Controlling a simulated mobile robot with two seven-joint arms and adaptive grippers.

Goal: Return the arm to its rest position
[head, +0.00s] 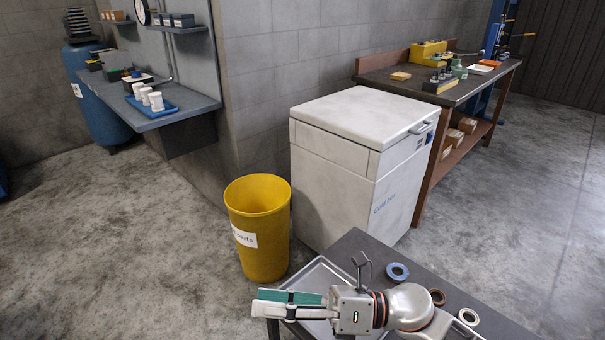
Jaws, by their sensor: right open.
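My right arm reaches in from the bottom right, over the near dark table (425,283). Its gripper (262,302) points left, with its fingertips at the table's left edge, above or just beyond the metal tray (318,272). One finger shows a green face, and the other is pale grey. The gripper is open, and I see no part clearly held in it. My left gripper is not in view.
A yellow bin (262,230) and a white chest (335,165) stand beyond the table. Open floor (120,250) lies left.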

